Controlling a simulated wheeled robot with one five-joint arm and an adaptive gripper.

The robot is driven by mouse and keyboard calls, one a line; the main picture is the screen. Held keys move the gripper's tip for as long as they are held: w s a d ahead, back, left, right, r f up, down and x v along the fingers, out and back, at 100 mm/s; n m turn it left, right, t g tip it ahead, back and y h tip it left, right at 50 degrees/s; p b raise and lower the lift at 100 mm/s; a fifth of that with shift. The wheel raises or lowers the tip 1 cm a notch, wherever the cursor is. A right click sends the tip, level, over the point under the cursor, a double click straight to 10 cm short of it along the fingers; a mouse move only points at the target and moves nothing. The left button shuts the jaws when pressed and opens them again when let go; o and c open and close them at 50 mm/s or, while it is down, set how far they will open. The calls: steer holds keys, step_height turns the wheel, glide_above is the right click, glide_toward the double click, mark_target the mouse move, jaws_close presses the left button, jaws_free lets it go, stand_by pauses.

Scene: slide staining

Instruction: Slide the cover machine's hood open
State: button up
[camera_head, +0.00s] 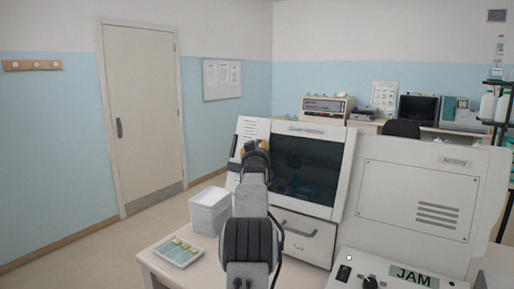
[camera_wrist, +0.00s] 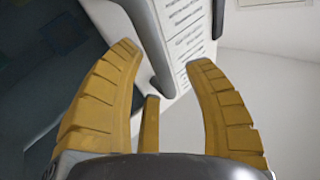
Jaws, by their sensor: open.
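The cover machine (camera_head: 308,222) stands on the bench in the head view. Its hood (camera_head: 310,165) is a dark window in a white frame, and it looks down over the front. My gripper (camera_head: 254,147) is at the machine's left side, partly hidden by my own arm. In the wrist view my gripper (camera_wrist: 166,56) has its yellow fingers spread wide. A grey bar (camera_wrist: 150,45), which looks like a handle on the white frame, runs down between the fingertips. The dark window also shows at the upper left there. I cannot tell whether any finger touches the bar.
A stack of white trays (camera_head: 210,210) and a teal slide tray (camera_head: 179,252) are on the bench left of my arm. A larger white machine (camera_head: 415,210) with a JAM display (camera_head: 412,276) stands close on the right. The floor by the door is clear.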

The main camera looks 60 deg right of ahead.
steer(key=shift+w+d, duration=0.15)
steer(key=shift+d, duration=0.15)
jaws_close()
stand_by(0.6)
